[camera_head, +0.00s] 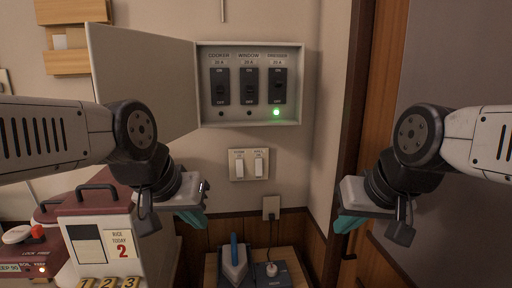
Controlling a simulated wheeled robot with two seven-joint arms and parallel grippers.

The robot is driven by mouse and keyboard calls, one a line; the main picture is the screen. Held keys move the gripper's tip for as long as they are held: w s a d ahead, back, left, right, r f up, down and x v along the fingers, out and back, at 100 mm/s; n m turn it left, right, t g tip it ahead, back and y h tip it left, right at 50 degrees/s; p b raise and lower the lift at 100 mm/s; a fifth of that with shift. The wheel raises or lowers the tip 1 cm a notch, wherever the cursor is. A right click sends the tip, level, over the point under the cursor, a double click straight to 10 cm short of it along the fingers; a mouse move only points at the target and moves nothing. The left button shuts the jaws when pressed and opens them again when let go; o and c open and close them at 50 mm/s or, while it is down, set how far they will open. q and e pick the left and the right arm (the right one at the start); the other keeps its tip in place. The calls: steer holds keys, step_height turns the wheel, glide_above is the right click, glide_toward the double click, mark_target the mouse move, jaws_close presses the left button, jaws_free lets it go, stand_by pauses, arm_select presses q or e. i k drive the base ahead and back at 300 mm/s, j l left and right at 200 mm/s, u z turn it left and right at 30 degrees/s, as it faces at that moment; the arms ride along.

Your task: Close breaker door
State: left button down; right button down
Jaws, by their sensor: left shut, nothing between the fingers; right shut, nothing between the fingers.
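The breaker box (249,84) is mounted on the wall at the upper middle. Its door (150,75) is hinged on the left side and stands wide open, swung out to the left. Inside are three dark breaker switches, and a green light glows under the right one. My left gripper (190,218) is shut and empty, below the door and to the lower left of the box. My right gripper (345,224) is shut and empty, to the lower right of the box. Neither touches the door. My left arm's wrist overlaps the lower left of the door in the picture.
A light switch plate (249,165) and a plugged outlet (271,208) are below the box. A rice dispenser (104,245) stands at lower left. A wooden door frame (347,120) rises at right.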

mark_target(157, 71)
steer(key=k+j+z, duration=0.15)
steer(key=j, duration=0.35)
steer(key=j+z, duration=0.15)
steer(key=j, duration=0.35)
steer(key=k+j+z, duration=0.2)
steer(key=j, duration=0.25)
steer(key=k+j+z, duration=0.15)
steer(key=j, duration=0.3)
steer(key=k+j+z, duration=0.15)
steer(key=j, duration=0.25)
steer(key=k+j+z, duration=0.15)
steer(key=k+j, duration=0.15)
steer(key=k+j+z, duration=0.15)
steer(key=j, duration=0.3)
steer(key=i+j+z, duration=0.05)
